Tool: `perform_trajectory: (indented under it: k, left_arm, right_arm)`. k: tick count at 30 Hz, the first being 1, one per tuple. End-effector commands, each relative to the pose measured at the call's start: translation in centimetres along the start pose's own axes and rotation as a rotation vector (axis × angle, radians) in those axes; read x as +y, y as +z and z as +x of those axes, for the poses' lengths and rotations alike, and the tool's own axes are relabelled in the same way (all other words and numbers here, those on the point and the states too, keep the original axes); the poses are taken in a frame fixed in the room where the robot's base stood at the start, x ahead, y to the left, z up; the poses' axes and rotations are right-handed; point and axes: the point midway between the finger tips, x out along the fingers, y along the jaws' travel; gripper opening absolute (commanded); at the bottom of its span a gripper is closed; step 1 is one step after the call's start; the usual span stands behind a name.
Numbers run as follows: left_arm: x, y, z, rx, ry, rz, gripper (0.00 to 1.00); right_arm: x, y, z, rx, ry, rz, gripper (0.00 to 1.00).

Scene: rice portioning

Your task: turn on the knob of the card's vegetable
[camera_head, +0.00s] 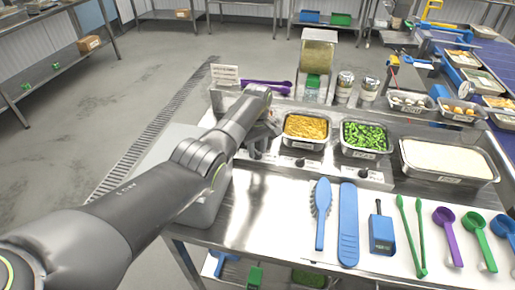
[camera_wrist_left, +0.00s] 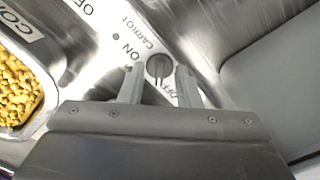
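The carrot knob (camera_wrist_left: 159,67) is a round dark dial on a metal panel, with ON and OFF printed beside it. My left gripper (camera_wrist_left: 160,73) is open, with one finger on each side of this knob and a gap showing. In the head view my left gripper (camera_head: 262,130) is at the left end of the knob panel, partly hidden by my arm. Two more knobs sit to the right: one below the corn tray (camera_head: 300,162) and one below the green vegetable tray (camera_head: 362,173). A white card (camera_head: 225,75) stands at the back left; its text is too small to read.
A corn tray (camera_head: 305,144), a green vegetable tray (camera_head: 366,153) and a wide white-filled tray (camera_head: 447,178) stand behind the panel. A brush (camera_head: 321,213), a blue timer-like box (camera_head: 381,234), green tongs (camera_head: 411,235) and scoops lie on the front counter. A dispenser (camera_head: 317,60) stands behind.

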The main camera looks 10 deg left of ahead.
Motion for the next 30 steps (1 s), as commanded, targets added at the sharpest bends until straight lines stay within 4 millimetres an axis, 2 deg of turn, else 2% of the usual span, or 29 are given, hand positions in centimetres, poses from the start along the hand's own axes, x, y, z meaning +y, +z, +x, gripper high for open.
perform_trajectory:
  k: [6,13,23,30]
  left_arm:
    - [0.03,0.01,-0.02,0.0,0.0,0.0,0.29]
    - [0.02,0.0,-0.04,0.0,0.001,0.0,0.0]
    - [0.02,0.0,-0.09,0.0,0.0,0.017,0.0]
    - [0.05,-0.02,-0.16,0.0,0.0,0.119,0.0]
  right_arm:
    - [0.0,0.01,0.0,-0.001,0.0,0.0,0.36]
    - [-0.01,-0.3,0.03,0.003,0.0,-0.001,0.36]
    - [0.0,-0.44,-0.06,0.006,0.0,-0.001,0.36]
    - [0.05,-0.52,-0.5,0.007,0.0,-0.001,0.36]
